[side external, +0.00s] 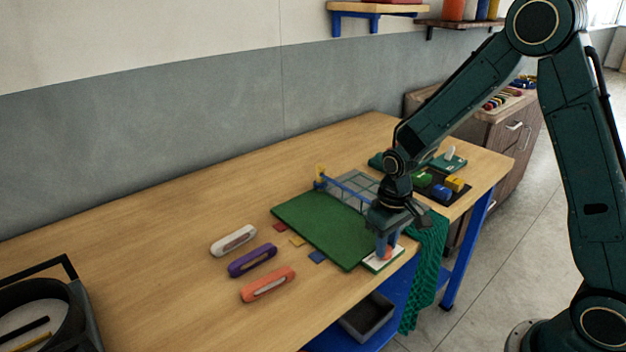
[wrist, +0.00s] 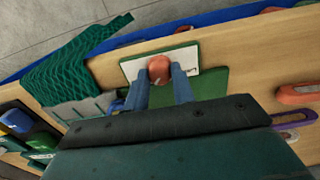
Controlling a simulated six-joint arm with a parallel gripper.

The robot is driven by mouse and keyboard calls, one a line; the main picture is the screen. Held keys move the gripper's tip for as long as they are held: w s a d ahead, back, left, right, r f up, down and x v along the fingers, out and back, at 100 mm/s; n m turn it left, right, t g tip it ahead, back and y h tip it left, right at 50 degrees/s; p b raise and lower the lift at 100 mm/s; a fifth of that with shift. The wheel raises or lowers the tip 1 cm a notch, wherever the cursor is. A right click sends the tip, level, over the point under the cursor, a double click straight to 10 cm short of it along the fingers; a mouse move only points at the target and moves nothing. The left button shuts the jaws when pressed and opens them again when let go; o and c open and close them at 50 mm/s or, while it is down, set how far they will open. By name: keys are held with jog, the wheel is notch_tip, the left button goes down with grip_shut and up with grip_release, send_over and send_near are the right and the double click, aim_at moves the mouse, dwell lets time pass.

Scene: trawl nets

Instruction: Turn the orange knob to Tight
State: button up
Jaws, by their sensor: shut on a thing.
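The orange knob (wrist: 159,68) sits on a white plate (wrist: 206,54) at the near corner of the green board (side external: 322,224). In the side view the knob (side external: 389,253) is partly hidden by my fingers, and the white plate (side external: 374,266) shows beneath it. My gripper (side external: 386,250) points down over the plate, shut on the knob. In the wrist view my gripper's (wrist: 162,82) two blue fingers lie on either side of the knob. Any markings on the plate are too small to read.
A green net (side external: 428,265) hangs over the table's front edge beside the board. White, purple (side external: 252,260) and orange (side external: 268,284) oblong pieces lie left of it. A dark tray (side external: 441,190) with coloured blocks stands behind.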

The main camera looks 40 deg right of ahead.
jog(key=o, duration=1)
jog(key=shift+r, duration=0.1)
notch_tip(320, 180, up, 14)
jog(key=shift+f, duration=0.2)
dwell(0.4)
